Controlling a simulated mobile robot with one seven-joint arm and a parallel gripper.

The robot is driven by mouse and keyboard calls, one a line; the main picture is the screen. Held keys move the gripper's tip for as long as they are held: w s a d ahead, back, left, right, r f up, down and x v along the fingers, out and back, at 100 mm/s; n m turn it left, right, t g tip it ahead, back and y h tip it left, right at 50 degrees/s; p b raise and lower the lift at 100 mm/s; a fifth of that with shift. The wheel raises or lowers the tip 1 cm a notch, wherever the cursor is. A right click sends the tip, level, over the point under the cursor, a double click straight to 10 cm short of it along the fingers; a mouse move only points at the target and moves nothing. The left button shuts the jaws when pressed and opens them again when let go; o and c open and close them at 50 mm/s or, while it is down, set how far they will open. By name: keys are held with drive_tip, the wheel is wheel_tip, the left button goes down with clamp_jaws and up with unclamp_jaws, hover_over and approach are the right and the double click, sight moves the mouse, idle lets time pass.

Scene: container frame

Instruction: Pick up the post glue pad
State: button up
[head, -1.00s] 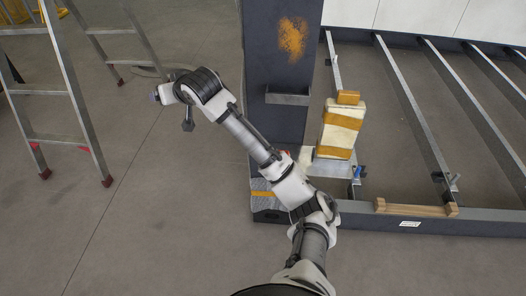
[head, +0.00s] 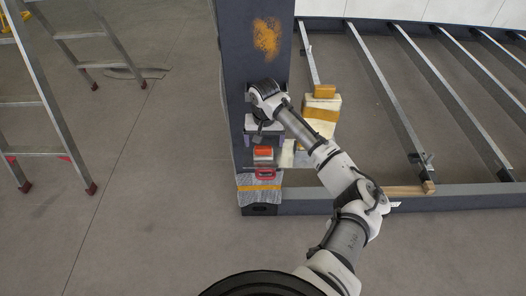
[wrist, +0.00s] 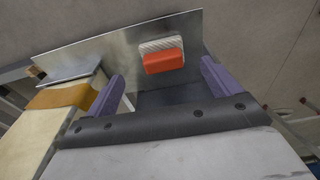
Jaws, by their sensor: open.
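An orange block on a white ridged pad, which looks like the post glue pad (wrist: 163,59), lies against a grey metal plate in the wrist view. It also shows in the head view (head: 263,152), low at the front of the dark post (head: 240,60). My gripper (wrist: 160,88) is open, with its two purple fingers apart and nothing between them. In the head view my gripper (head: 265,138) is at the post, just above the pad in the picture.
A cream stack with orange bands (head: 321,115) stands right of my gripper; it also shows in the wrist view (wrist: 45,125). A red item (head: 266,172) sits below the pad. Frame rails (head: 385,100) run at right. A ladder (head: 45,85) stands at left, with open floor between.

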sight(263, 148)
drive_tip(key=shift+w+a+f+p, duration=0.1)
drive_tip(key=shift+w+f+p, duration=0.1)
drive_tip(key=shift+f, duration=0.75)
drive_tip(key=shift+w+f+p, duration=0.25)
drive_tip(key=shift+f, duration=0.75)
drive_tip(key=shift+w+a+f+p, duration=0.1)
drive_tip(key=shift+w+f+p, duration=0.1)
drive_tip(key=shift+f, duration=0.75)
drive_tip(key=c, duration=1.1)
drive_tip(key=shift+r, duration=0.1)
drive_tip(key=shift+s+r+b, duration=0.15)
drive_tip(key=shift+b, duration=0.2)
wheel_tip(263, 148, up, 7)
drive_tip(key=shift+f+b, duration=0.1)
drive_tip(key=shift+b, duration=0.65)
drive_tip(key=s+b, duration=0.2)
drive_tip(key=s, duration=1.7)
drive_tip(key=shift+s+f, duration=0.1)
drive_tip(key=shift+s, duration=0.25)
